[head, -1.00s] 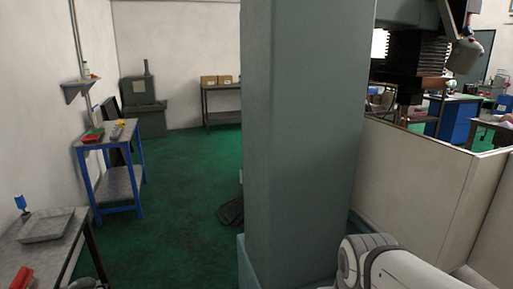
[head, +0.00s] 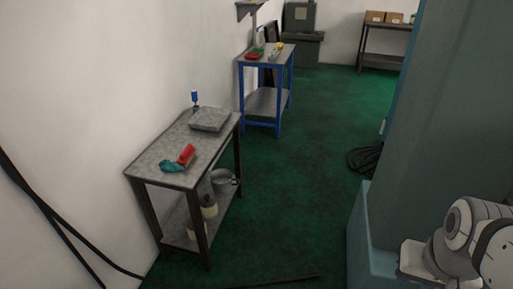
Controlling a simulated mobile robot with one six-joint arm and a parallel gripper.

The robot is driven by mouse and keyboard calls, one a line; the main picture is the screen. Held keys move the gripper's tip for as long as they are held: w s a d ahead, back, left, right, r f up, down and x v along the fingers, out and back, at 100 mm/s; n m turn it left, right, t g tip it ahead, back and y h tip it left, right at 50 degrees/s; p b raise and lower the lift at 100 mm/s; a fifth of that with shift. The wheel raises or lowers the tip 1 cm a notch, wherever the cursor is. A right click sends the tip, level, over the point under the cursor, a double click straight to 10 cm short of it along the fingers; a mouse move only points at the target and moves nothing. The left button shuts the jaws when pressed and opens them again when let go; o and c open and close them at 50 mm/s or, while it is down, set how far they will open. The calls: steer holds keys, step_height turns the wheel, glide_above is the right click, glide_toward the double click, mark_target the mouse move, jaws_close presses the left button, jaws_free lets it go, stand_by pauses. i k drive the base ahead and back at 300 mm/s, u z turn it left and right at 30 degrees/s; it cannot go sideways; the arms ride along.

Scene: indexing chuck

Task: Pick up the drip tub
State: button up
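A grey, round, open tub (head: 222,180) stands on the lower shelf of the near metal bench, partly hidden by the bench top and a leg. It may be the drip tub, but I cannot be sure at this size. A shallow grey tray (head: 210,119) lies on the bench top. My gripper is out of view; only a white part of my arm shows at the lower right, well apart from the bench.
The bench (head: 168,146) carries a red brush (head: 186,154), a teal cloth (head: 172,166) and a blue-topped bottle (head: 195,98). Pale containers (head: 209,207) stand below. A blue table (head: 266,57) is behind. A grey-green column (head: 440,130) blocks the right. Green floor (head: 300,180) lies clear between.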

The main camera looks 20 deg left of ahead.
mark_target(221, 180)
steer(key=u, duration=1.25)
steer(key=i, duration=0.85)
steer(key=z, duration=0.5)
steer(key=i, duration=1.55)
steer(key=z, duration=0.35)
